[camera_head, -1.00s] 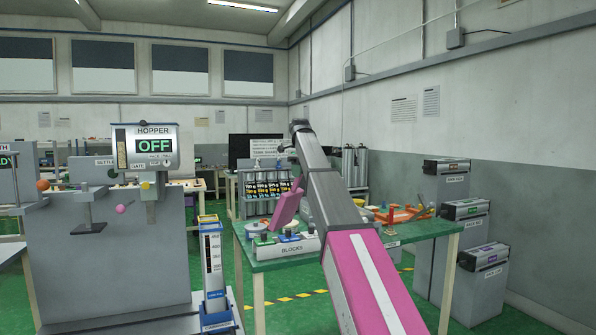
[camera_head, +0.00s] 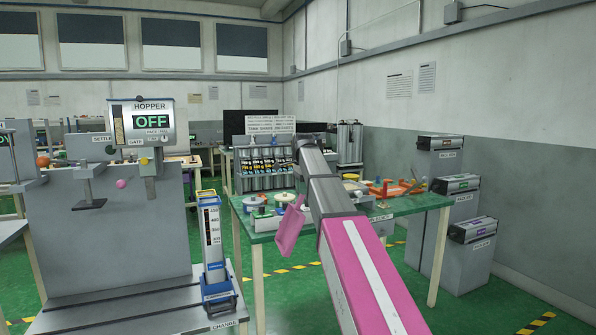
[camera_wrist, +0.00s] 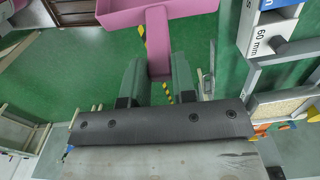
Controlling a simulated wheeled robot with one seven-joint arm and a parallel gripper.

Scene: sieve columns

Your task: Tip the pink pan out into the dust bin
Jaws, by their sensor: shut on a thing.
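The pink pan (camera_head: 289,230) shows in the head view just left of my arm, steeply tilted in front of the table's edge. In the wrist view the pan (camera_wrist: 150,14) is at the top, partly cut off, with its handle running down between my fingers. My gripper (camera_wrist: 157,76) is shut on that handle. In the head view my arm hides the gripper. Several grey box-like units with dark tops stand at the right, one of them (camera_head: 473,242) nearest. Their labels are too small to read, so I cannot tell which is the dust bin.
A green-topped table (camera_head: 410,206) with sieve parts and orange items stands behind my arm. The hopper stand (camera_head: 115,235) and a blue-based measuring column (camera_head: 212,245) are at the left.

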